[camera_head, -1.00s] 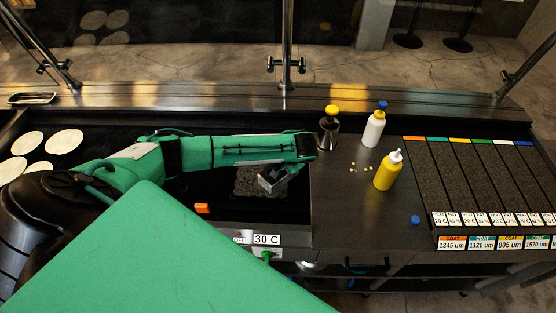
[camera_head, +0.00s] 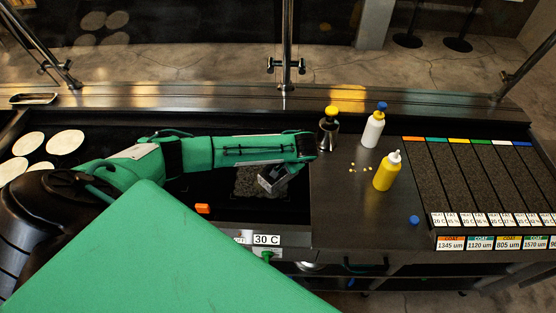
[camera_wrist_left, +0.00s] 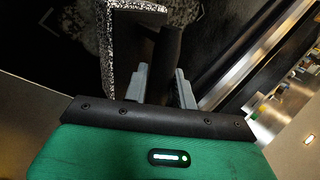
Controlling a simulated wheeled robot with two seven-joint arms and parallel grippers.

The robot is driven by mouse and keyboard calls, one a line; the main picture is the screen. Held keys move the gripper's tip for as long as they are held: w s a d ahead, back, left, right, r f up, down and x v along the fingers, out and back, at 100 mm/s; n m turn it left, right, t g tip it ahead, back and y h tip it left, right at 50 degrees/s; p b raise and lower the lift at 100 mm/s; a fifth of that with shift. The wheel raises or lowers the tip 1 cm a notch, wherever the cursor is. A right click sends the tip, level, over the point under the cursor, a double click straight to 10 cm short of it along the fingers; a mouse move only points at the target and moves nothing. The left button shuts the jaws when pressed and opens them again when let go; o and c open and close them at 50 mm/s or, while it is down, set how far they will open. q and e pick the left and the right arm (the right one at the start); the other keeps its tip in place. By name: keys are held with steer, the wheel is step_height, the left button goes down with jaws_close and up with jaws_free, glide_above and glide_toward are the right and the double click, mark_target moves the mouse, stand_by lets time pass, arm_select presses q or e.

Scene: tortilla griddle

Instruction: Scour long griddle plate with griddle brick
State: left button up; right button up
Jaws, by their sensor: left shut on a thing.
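The long griddle plate (camera_head: 218,193) is the dark surface at the left and middle of the head view, largely hidden by my left arm. My left gripper (camera_head: 272,179) is low over its right part, and in the left wrist view its grey fingers (camera_wrist_left: 163,82) are shut on a dark upright handle (camera_wrist_left: 169,55). The griddle brick (camera_wrist_left: 108,45) shows there as a speckled grey block beside the handle. A rough grey area (camera_head: 247,183) shows below the gripper in the head view; I cannot tell how much of it is brick or residue. My right gripper is not in view.
Pale tortillas (camera_head: 65,142) lie at the far left. An orange piece (camera_head: 202,208) is near the front edge. Right of the plate stand a yellow-topped dark container (camera_head: 328,133), a white bottle (camera_head: 374,128) and a yellow bottle (camera_head: 387,172). Coated strips (camera_head: 460,175) fill the far right.

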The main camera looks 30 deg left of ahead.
arm_select(q)
steer(key=shift+s+a+p, duration=0.25)
steer(key=shift+a+p, duration=0.15)
steer(key=s+a+p, duration=0.1)
steer(key=s+a, duration=0.1)
steer(key=a, duration=0.1)
steer(key=shift+p, duration=0.4)
steer(key=shift+s+a, duration=0.15)
steer(key=shift+a, duration=0.05)
steer(key=shift+f, duration=0.1)
